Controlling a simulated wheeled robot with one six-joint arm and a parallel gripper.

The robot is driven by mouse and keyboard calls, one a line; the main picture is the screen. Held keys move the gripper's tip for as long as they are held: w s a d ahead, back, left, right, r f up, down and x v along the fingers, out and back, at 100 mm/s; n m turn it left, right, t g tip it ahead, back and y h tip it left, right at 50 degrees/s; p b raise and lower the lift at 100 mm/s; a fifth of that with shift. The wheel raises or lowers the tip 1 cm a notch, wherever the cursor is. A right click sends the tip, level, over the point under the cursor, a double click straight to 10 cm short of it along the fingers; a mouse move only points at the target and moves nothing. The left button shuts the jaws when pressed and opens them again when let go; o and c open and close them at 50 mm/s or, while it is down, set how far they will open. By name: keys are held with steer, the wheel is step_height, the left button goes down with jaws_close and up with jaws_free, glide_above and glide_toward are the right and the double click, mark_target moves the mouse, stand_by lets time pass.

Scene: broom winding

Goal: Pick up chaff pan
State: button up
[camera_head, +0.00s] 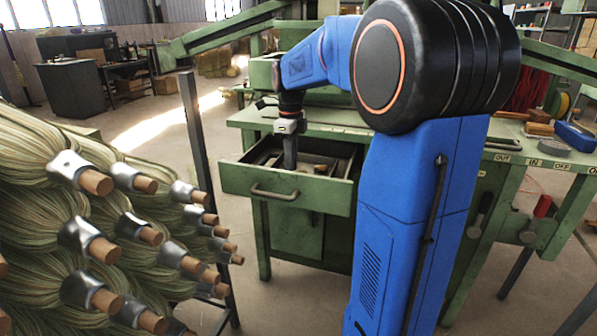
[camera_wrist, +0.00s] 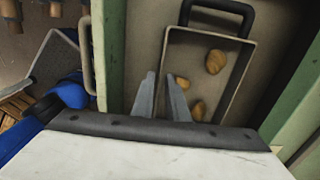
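The chaff pan (camera_wrist: 187,52) is a shallow grey pan with a pale rim and a dark looped handle (camera_wrist: 246,14). It lies inside the open green drawer (camera_head: 285,191). Three tan lumps (camera_wrist: 215,61) lie in it. My gripper (camera_wrist: 160,76) points down into the drawer at the pan's left side. Its two grey fingers stand a little apart, with the pan's left rim running down toward the gap between them. I cannot tell whether they touch the rim. The pan's near end is hidden by my gripper. In the head view, my gripper (camera_head: 290,164) reaches into the drawer.
The green workbench (camera_head: 330,131) stands above and behind the drawer. The drawer's green walls (camera_wrist: 112,50) are close on both sides. A rack of broom heads (camera_head: 60,185) fills the left, beside a dark post (camera_head: 194,130). Floor is clear before the drawer.

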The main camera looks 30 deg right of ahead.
steer(key=shift+f, duration=1.05)
jaws_close()
steer(key=shift+r, duration=0.15)
